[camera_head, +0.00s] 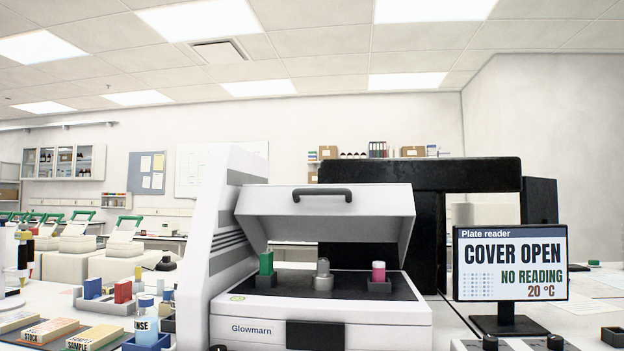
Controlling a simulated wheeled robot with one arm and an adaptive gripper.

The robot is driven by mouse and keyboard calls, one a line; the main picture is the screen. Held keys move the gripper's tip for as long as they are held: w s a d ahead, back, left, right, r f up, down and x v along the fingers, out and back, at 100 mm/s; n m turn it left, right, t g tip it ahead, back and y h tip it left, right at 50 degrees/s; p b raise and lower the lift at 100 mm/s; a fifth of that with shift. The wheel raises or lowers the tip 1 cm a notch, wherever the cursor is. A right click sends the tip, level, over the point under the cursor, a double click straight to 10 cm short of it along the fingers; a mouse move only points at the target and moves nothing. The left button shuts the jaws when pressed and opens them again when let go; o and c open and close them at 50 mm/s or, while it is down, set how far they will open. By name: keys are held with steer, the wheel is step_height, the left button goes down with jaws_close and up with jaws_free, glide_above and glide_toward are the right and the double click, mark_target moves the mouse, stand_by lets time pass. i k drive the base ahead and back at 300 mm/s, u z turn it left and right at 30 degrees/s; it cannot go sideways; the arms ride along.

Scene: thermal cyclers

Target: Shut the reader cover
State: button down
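The plate reader (258,331), a white box labelled Glowmarn, stands in the middle of the bench. Its white cover (345,224) is raised and tilted above the dark deck (345,285), leaving a wide gap at the front. A dark bar handle (322,194) sits on the upper part of the cover. The plate reader screen (510,266) at right says COVER OPEN, NO READING, 20 °C. My gripper is not in view.
A tall white housing (215,225) stands close on the reader's left. A black frame-like structure (432,175) rises behind it. A rinse bottle (146,325), STOCK and SAMPLE boxes (50,331) and coloured blocks crowd the left bench. The air before the cover looks clear.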

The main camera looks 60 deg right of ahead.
mark_target(381, 213)
steer(key=u, duration=0.05)
steer(key=k, duration=0.4)
steer(key=u, duration=0.6)
steer(key=i, duration=1.15)
steer(key=z, duration=1.3)
steer(key=i, duration=0.75)
steer(key=z, duration=0.85)
